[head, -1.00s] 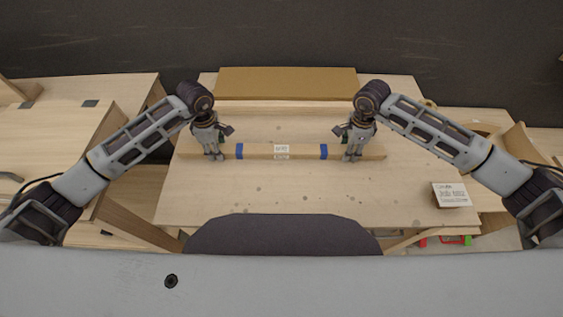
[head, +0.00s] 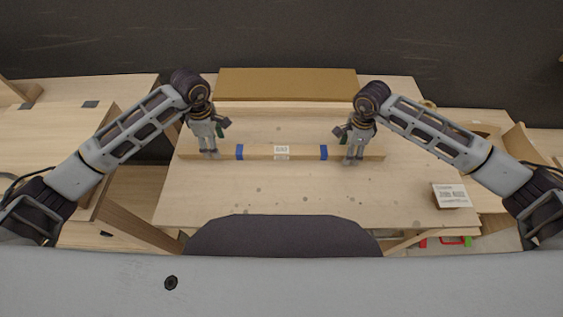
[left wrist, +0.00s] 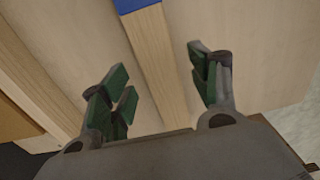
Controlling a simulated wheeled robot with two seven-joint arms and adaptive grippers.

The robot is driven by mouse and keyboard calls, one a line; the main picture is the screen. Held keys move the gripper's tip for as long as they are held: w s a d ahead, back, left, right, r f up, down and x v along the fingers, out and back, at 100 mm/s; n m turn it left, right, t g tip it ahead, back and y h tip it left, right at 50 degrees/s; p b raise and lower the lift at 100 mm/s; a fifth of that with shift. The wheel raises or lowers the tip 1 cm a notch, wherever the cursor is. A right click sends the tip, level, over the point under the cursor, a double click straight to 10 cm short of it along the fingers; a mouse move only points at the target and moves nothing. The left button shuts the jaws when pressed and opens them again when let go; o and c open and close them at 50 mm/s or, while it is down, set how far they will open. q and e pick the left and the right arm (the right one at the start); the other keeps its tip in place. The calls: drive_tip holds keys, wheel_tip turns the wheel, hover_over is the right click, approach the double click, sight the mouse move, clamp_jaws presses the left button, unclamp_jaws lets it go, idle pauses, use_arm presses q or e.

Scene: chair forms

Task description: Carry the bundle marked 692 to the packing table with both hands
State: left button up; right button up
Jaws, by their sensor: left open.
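The bundle (head: 262,152) is a long pale wooden bar with two blue bands and a white label (head: 281,152) too small to read. It lies left to right across a pale wooden table (head: 290,200). My left gripper (head: 209,153) is open above its left end. In the left wrist view the bar (left wrist: 155,60) runs between the parted fingers (left wrist: 165,95), with a blue band at the top edge. My right gripper (head: 352,160) is at the bundle's right end, fingers pointing down. Whether its fingers are closed on the wood is not clear.
A flat brown cardboard piece (head: 287,83) lies along the table's back edge. A small block with a white printed card (head: 451,195) stands at the front right. Another wooden surface (head: 50,135) is on the left. The table front is clear.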

use_arm(q)
wheel_tip(320, 180, up, 8)
drive_tip(key=shift+r, duration=0.2)
use_arm(e)
drive_tip(key=shift+r, duration=0.1)
idle(0.5)
wheel_tip(320, 180, up, 12)
idle(0.7)
use_arm(q)
drive_tip(key=shift+s+f, duration=0.1)
drive_tip(key=shift+s, duration=0.05)
use_arm(e)
drive_tip(key=shift+s, duration=0.15)
idle(0.5)
